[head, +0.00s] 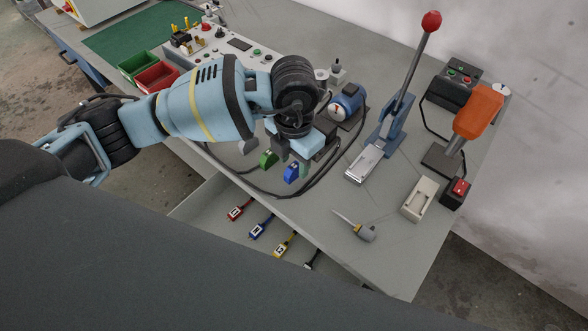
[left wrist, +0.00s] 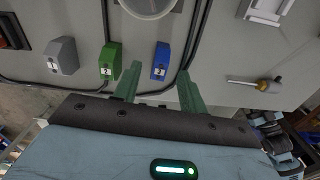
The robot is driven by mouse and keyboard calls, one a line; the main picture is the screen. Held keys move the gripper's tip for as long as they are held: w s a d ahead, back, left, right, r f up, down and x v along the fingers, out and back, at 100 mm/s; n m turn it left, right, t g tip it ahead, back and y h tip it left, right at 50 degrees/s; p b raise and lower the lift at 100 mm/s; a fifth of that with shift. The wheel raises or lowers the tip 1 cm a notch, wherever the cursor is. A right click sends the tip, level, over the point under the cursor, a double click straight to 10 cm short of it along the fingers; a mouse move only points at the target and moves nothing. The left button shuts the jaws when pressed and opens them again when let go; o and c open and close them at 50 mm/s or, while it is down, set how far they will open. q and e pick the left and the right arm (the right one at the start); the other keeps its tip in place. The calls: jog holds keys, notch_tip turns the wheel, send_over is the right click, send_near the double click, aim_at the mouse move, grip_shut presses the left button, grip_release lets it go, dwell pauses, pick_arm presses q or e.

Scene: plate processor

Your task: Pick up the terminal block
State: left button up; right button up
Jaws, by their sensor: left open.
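Several small terminal blocks stand on the grey table under my left gripper (head: 292,158). A blue block (head: 291,173) is nearest its fingers, with a green block (head: 268,159) to its left and a grey block (head: 247,147) further left. In the left wrist view, the blue block (left wrist: 161,61) shows between the two greenish fingers (left wrist: 159,78), just beyond their tips. The green block (left wrist: 110,61) is left of the left finger, and the grey block (left wrist: 62,55) is farther left. The gripper is open and empty. Each block has a white label, too small to read surely.
A black cable (head: 330,172) loops around the blocks. A blue motor (head: 347,103) and a lever press (head: 389,124) stand behind and right. A screwdriver (head: 362,232) lies near the front edge. An open drawer (head: 205,205) holds several coloured tagged leads. Red bin (head: 157,77) is left.

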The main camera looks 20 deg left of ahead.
pick_arm(q)
jog(key=shift+f, duration=1.35)
jog(key=shift+c, duration=0.4)
grip_shut()
jog(key=shift+w+r, duration=0.1)
jog(key=shift+r, duration=0.05)
jog(key=shift+r, duration=0.6)
notch_tip(320, 180, up, 2)
jog(key=shift+r, duration=0.1)
jog(key=s+d, duration=0.3)
jog(key=s, duration=0.4)
jog(key=s+d+r, duration=0.1)
jog(key=s+d, duration=0.2)
jog(key=s, duration=0.4)
jog(key=shift+s+d+r, duration=0.2)
jog(key=shift+s+d, duration=0.1)
jog(key=shift+d, duration=0.05)
